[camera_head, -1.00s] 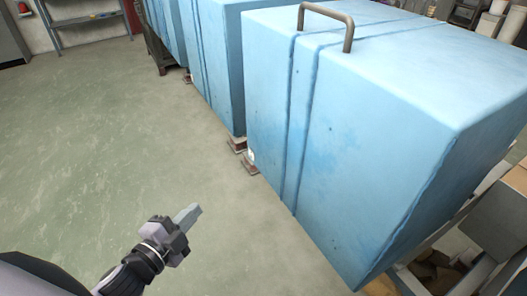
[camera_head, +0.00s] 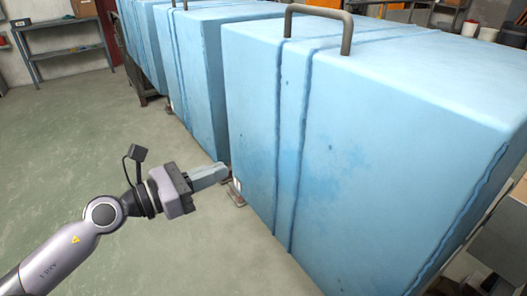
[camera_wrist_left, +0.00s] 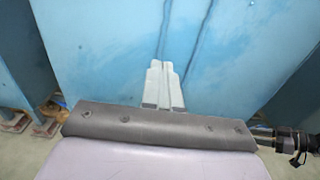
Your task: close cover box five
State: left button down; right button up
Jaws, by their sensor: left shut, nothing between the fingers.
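A large light-blue cover box (camera_head: 340,130) with a grey handle (camera_head: 318,24) on top and two ridges down its side fills the right of the head view. Its blue side wall (camera_wrist_left: 225,45) also fills most of the left wrist view. My left gripper (camera_head: 222,172) is shut and empty, pointing at the lower left part of the box. In the left wrist view its closed fingers (camera_wrist_left: 163,66) lie in front of the ridged wall; I cannot tell whether they touch it. My right gripper is not in view.
More blue boxes (camera_head: 192,75) stand in a row behind, to the left. Small brown feet (camera_head: 236,193) sit at the base of the boxes. A metal shelf (camera_head: 65,52) stands at the back left. The green-grey floor (camera_head: 75,140) at left is clear.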

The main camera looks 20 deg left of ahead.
aim_at(276, 149)
pick_arm(q)
jog(key=p+x, duration=0.2)
jog(key=x, duration=0.8)
jog(key=shift+w+d, duration=0.5)
jog(key=shift+w, duration=0.15)
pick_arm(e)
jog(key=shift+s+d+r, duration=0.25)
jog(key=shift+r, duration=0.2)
pick_arm(q)
jog(key=shift+w+d, duration=0.1)
